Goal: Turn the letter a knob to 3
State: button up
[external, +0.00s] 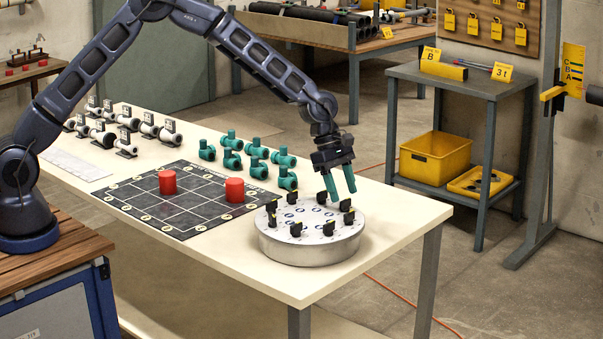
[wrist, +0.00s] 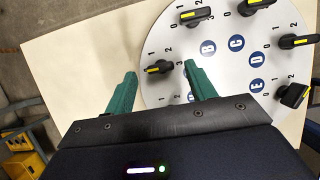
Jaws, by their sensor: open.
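The round grey dial base (external: 310,248) stands at the table's front right corner, with several black knobs with yellow marks around its top. In the wrist view, its white face (wrist: 225,65) carries blue letter discs, including B and C. My gripper (external: 338,194) is open, teal fingers pointing down over the base's far right side. In the wrist view, one black knob (wrist: 158,68) lies between the open fingertips, apart from both. Its yellow mark points left. Small numbers are printed around it. Its letter disc is partly hidden by the right finger, so I cannot read it.
Other knobs stand close by, one (wrist: 195,16) above in the wrist view. A black grid mat (external: 195,198) with two red cylinders lies left of the base. Teal pipe fittings (external: 256,160) stand behind it. A side table (external: 450,82) with a yellow bin stands beyond.

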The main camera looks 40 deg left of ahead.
jog(key=shift+x, duration=1.05)
jog(key=c, duration=1)
jog(key=shift+o, duration=0.2)
